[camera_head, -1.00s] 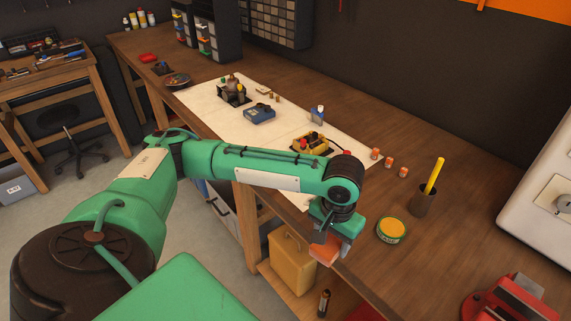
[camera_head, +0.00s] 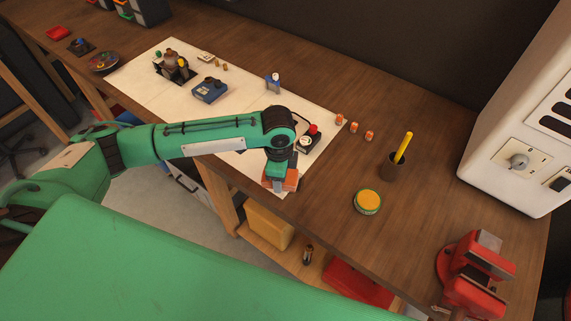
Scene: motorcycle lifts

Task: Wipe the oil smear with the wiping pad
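My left gripper (camera_head: 279,172) is at the front edge of the workbench, over the near right corner of a white paper sheet (camera_head: 225,115). It is shut on an orange-red block that looks like the wiping pad (camera_head: 290,183). The pad is low, at or just above the sheet; I cannot tell whether it touches. I cannot make out an oil smear; the arm and gripper hide part of the sheet. My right gripper is not in view.
On the sheet stand a dark mechanical part (camera_head: 172,66), a blue box (camera_head: 209,90) and a small bottle (camera_head: 273,82). Orange-capped pieces (camera_head: 354,127), a pen cup (camera_head: 393,167), a yellow tin (camera_head: 367,201) and a red vise (camera_head: 474,276) are to the right.

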